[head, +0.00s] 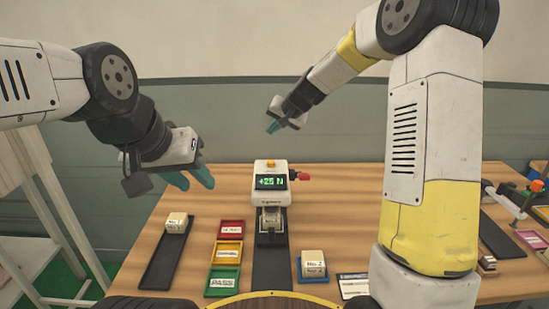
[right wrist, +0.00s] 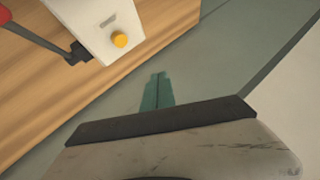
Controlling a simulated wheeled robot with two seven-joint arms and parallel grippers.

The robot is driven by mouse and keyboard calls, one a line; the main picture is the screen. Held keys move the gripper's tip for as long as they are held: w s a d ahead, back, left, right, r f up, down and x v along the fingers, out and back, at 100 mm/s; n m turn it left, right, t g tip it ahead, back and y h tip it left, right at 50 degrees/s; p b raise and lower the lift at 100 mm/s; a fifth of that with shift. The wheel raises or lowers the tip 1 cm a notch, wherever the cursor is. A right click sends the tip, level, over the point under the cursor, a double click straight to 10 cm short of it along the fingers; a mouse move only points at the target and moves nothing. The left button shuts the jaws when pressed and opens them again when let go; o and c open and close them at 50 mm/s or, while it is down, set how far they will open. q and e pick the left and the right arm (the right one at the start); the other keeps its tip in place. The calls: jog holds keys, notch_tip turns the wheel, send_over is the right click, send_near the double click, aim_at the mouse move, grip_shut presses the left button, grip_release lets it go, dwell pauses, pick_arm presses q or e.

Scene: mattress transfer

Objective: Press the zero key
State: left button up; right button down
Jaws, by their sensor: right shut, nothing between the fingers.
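The force tester (head: 268,197) stands at the middle of the table, and its green display reads about +25 N. A yellow-orange button (head: 270,163) sits on its top. The button also shows in the right wrist view (right wrist: 119,40), on the tester's white top; no label on it is readable, so I cannot tell that it is the zero key. My right gripper (head: 273,127) is shut and empty, above and behind the tester, apart from the button. Its teal fingertips (right wrist: 158,75) are together in the wrist view. My left gripper (head: 196,177) is open and empty, left of the tester.
A red-handled lever (head: 300,176) sticks out on the tester's right. Red, yellow and green trays (head: 222,283) and a black strip with a block (head: 176,222) lie to the left. A blue tray (head: 313,280) holds blocks marked No. 2. More equipment (head: 533,190) stands far right.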

aim_at(273, 163)
jog(key=shift+f, duration=4.35)
jog(key=shift+f, duration=0.4)
jog(key=shift+f, duration=0.9)
jog(key=shift+s+r, duration=0.1)
jog(key=shift+r, duration=1.2)
jog(key=shift+r, duration=0.1)
jog(key=shift+r, duration=2.45)
